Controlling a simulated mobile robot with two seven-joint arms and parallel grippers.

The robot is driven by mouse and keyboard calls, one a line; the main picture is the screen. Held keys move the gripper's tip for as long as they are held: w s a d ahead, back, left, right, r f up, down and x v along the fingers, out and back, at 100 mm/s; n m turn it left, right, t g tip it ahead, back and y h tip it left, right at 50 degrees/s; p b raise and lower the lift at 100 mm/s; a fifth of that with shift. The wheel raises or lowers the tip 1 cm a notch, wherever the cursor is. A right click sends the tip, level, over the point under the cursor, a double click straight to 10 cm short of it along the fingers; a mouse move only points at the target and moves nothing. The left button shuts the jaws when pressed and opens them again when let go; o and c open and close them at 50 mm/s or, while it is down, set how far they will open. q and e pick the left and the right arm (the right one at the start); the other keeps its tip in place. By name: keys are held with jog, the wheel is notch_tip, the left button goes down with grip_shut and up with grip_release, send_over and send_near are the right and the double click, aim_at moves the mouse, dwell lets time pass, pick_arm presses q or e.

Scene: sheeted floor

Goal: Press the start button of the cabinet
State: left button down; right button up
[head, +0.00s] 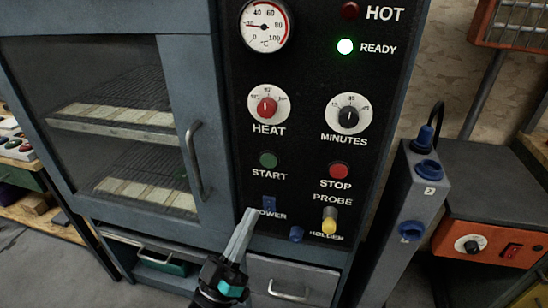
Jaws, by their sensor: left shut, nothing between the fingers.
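The cabinet's black panel (297,130) faces me, to the right of its glass door. The start button (268,159) is a round green button with START printed below it. The red stop button (339,170) is to its right, with STOP below it. My left gripper (250,212) is shut and empty. Its fingertips point up, below the start button and just left of the blue POWER switch (269,203), partly covering that label. I see a gap in the picture between the fingertips and the start button. My right gripper is not in view.
A red HEAT knob (266,107) and a black MINUTES knob (348,117) are above the buttons. The green READY lamp (345,46) is lit. The door handle (195,160) sticks out on the left. A yellow-tipped probe (329,221) is at lower right, with a grey post (404,215) beyond.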

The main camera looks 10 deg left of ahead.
aim_at(269, 161)
pick_arm(q)
jog(key=shift+t+h, duration=0.6)
jog(key=shift+w+d+r+b, duration=0.15)
jog(key=shift+w+r+b, duration=0.5)
jog(key=shift+w, duration=0.8)
jog(key=shift+w+d+r+b, duration=0.1)
jog(key=shift+w+r+b, duration=0.55)
jog(key=shift+w, duration=0.75)
jog(key=shift+w+d+r+b, duration=0.15)
jog(key=shift+w+r+b, duration=0.5)
jog(key=shift+w, duration=0.8)
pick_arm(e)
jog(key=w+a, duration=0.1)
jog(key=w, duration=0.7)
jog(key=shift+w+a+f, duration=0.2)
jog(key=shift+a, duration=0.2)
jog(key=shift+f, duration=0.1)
pick_arm(q)
jog(key=shift+w, duration=0.4)
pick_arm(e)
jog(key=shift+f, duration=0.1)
